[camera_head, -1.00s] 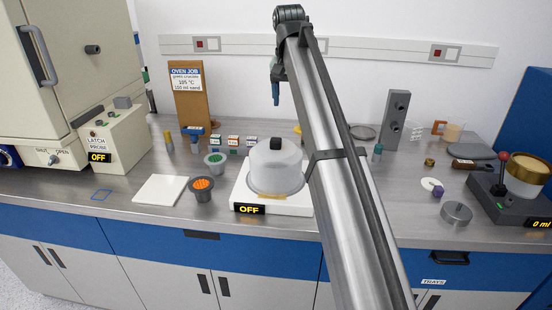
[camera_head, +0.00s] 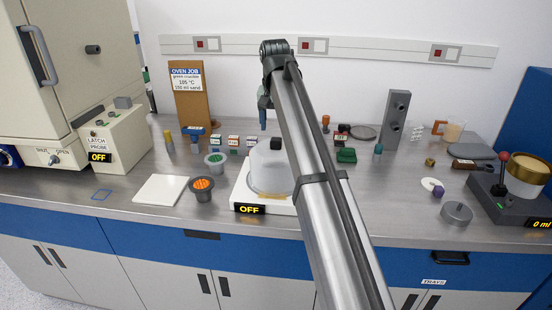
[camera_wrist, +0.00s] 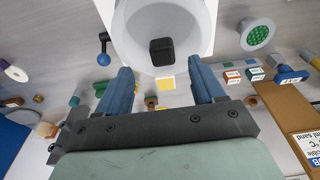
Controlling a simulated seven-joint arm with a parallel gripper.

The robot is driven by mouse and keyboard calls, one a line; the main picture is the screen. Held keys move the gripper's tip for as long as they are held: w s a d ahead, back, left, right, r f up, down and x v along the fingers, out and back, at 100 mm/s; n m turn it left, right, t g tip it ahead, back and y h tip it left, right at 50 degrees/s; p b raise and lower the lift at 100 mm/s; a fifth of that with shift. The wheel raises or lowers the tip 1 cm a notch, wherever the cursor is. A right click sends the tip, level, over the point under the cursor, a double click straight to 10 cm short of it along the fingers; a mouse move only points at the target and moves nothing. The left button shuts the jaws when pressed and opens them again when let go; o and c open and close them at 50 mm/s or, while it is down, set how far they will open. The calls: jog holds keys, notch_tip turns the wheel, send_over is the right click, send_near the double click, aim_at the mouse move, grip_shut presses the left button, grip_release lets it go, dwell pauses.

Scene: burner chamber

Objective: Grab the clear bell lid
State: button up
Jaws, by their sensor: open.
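The clear bell lid (camera_head: 268,172) is a translucent grey dome with a black knob (camera_head: 276,144) on top. It sits on a white hot plate (camera_head: 240,196) whose display reads OFF, and my arm covers the plate's right part. My gripper (camera_head: 263,122) is above and behind the lid, pointing down, slightly left of the knob in the head view. In the wrist view my gripper (camera_wrist: 159,66) is open and empty, with blue fingers spread apart. The bell lid (camera_wrist: 135,30) fills the top centre there, its black knob (camera_wrist: 162,52) lined up between the fingertips but apart from them.
Left of the hot plate stand a dark cup with orange contents (camera_head: 203,190), a cup with green contents (camera_head: 215,162) and a white pad (camera_head: 161,190). Small labelled boxes (camera_head: 234,141) stand behind. A dispenser with a red-knobbed lever (camera_head: 503,178) is far right. The front counter is mostly clear.

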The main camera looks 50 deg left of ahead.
aim_at(276, 139)
jog(key=shift+w+a+f, duration=0.1)
jog(key=shift+a+f, duration=0.1)
jog(key=shift+f, duration=0.6)
jog(key=shift+w+a+f, duration=0.15)
jog(key=shift+a+f, duration=0.05)
jog(key=shift+f, duration=0.65)
jog(key=shift+w+a+f, duration=0.1)
jog(key=shift+a+f, duration=0.1)
jog(key=shift+f, duration=0.6)
jog(key=shift+c, duration=0.4)
grip_shut()
